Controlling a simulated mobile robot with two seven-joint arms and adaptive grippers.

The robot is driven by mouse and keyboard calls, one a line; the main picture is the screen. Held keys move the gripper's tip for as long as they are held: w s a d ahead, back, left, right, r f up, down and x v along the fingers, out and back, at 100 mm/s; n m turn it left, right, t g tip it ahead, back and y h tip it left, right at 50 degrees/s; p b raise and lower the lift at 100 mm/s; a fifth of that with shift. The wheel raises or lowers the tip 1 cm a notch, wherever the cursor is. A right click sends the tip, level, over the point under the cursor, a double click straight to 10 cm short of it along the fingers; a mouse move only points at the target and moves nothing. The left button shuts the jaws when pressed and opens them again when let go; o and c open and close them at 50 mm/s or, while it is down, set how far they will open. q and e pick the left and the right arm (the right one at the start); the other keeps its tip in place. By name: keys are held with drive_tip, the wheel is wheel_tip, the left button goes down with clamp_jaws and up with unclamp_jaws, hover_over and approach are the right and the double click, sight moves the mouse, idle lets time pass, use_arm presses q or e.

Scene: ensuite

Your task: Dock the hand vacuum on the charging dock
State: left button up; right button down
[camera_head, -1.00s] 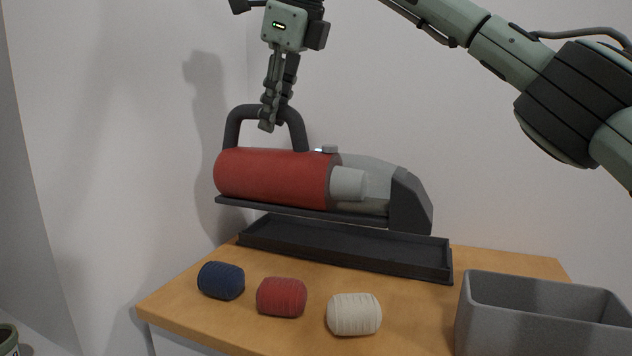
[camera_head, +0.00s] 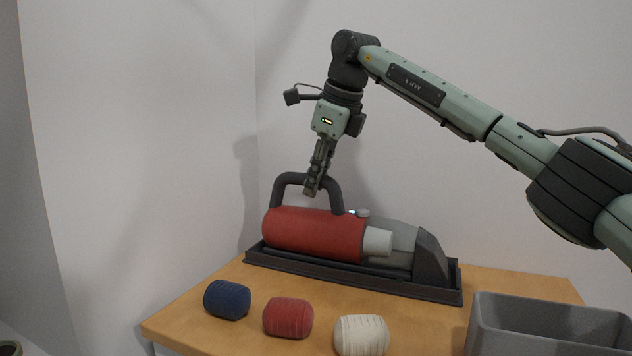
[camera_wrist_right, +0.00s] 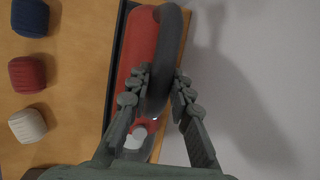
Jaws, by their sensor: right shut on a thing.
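The hand vacuum (camera_head: 315,234) has a red body, a dark arched handle and a grey nozzle end. It sits within the outline of the black tray-like charging dock (camera_head: 428,293) at the back of the table; whether it is fully seated I cannot tell. My right gripper (camera_head: 312,190) is shut on the top of the handle. In the right wrist view the gripper's fingers (camera_wrist_right: 157,95) lie on both sides of the handle (camera_wrist_right: 165,60), with the red body (camera_wrist_right: 137,48) below. My left gripper is not in view.
Blue (camera_head: 227,299), red (camera_head: 288,317) and cream (camera_head: 361,335) yarn rolls stand in front of the dock on the wooden table (camera_head: 200,332). A grey bin (camera_head: 545,312) stands at the front right. White walls are close behind and to the left.

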sight(332, 216)
idle(0.3)
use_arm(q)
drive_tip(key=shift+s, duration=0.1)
use_arm(e)
drive_tip(key=c, duration=1.4)
unclamp_jaws()
drive_tip(key=shift+o, duration=0.2)
drive_tip(key=shift+s+r, duration=0.1)
drive_tip(key=shift+r, duration=0.2)
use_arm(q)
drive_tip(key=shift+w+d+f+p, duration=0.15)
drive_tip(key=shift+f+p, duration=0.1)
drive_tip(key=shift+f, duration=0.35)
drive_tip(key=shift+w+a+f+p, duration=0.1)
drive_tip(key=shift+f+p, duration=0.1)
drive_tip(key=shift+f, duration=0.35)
use_arm(e)
drive_tip(key=v, duration=1.1)
drive_tip(key=shift+r, duration=0.25)
drive_tip(key=shift+s+d, duration=0.1)
